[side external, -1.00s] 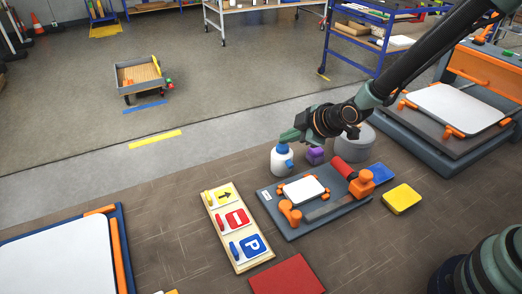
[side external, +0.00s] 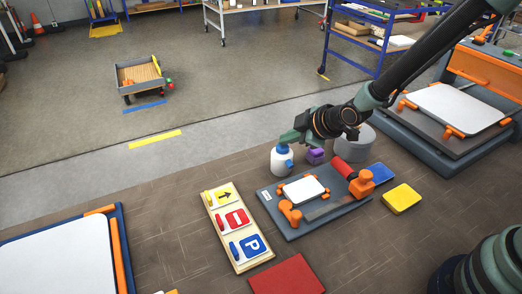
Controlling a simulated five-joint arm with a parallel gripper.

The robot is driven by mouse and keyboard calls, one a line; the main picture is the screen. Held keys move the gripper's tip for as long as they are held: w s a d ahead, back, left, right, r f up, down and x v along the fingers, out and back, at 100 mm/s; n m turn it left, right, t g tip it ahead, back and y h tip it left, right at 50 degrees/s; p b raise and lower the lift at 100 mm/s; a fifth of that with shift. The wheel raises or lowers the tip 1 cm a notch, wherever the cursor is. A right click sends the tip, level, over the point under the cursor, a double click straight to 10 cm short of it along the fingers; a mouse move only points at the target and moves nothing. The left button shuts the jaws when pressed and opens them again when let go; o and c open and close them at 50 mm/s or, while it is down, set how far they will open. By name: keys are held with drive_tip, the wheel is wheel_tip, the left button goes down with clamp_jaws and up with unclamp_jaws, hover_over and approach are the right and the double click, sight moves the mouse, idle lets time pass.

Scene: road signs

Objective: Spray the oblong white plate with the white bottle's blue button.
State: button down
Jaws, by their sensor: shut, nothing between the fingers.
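The white bottle (side external: 280,163) with a blue top (side external: 283,148) stands upright on the table behind the grey fixture. My gripper (side external: 287,139) is shut, with its green fingertips at the bottle's blue top. I cannot tell whether they touch it or press on it. The small oblong white plate (side external: 303,190) lies flat on the grey fixture (side external: 335,216), held at its edges by orange clamps. It is in front of the bottle and a little to the right. No spray is visible.
A board with sign tiles (side external: 235,252) lies left of the fixture. A purple block (side external: 315,156) and a grey round container (side external: 357,143) stand right of the bottle. Red (side external: 287,275), yellow (side external: 401,198) and blue (side external: 378,173) pads lie around the fixture.

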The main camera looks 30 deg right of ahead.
sight(288, 148)
drive_tip(key=shift+r, duration=0.65)
wheel_tip(288, 148, up, 6)
idle(0.5)
idle(0.5)
drive_tip(key=s+d+r+m+g+h, duration=0.1)
drive_tip(key=s+d+r+m, duration=0.3)
drive_tip(key=s, duration=0.5)
drive_tip(key=s+d+r+m+g+h, duration=0.1)
drive_tip(key=s+d+r+m+g, duration=0.1)
drive_tip(key=s+d+r+m, duration=0.3)
drive_tip(key=s+d+m, duration=0.2)
drive_tip(key=s+d, duration=0.2)
drive_tip(key=s, duration=0.1)
drive_tip(key=shift+s+m, duration=0.25)
drive_tip(key=shift+m, duration=0.05)
